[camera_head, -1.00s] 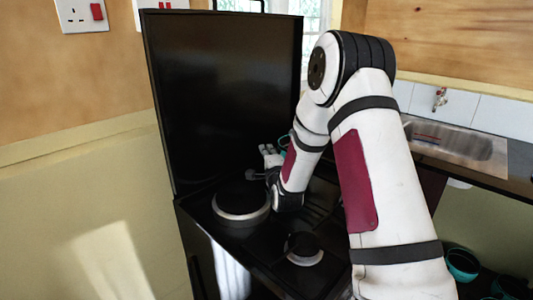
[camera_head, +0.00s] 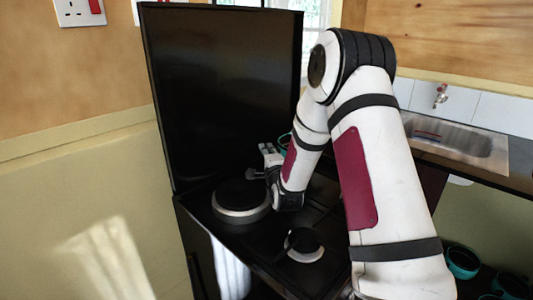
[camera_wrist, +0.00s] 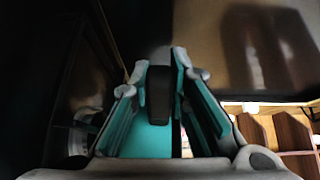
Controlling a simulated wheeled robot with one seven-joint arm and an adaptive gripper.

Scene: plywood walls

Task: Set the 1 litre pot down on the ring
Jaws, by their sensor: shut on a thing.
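My gripper (camera_head: 266,156) is over the back of the black hob, partly hidden by my forearm. In the wrist view my gripper (camera_wrist: 160,75) is shut on an upright black handle (camera_wrist: 159,95), which I take to be the pot's. A teal surface shows below the handle, but I cannot tell whether it is the pot. In the head view a small teal edge (camera_head: 284,141) shows behind my arm; the pot's body is not clearly visible. A large dark round ring with a silver rim (camera_head: 241,214) is just left of my gripper. A smaller ring (camera_head: 304,246) lies nearer the front.
A tall black panel (camera_head: 222,95) stands behind the hob. A sink (camera_head: 455,138) with a tap is at the right. Teal-lined pots (camera_head: 462,262) sit low at the right. A pale wall is left of the hob.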

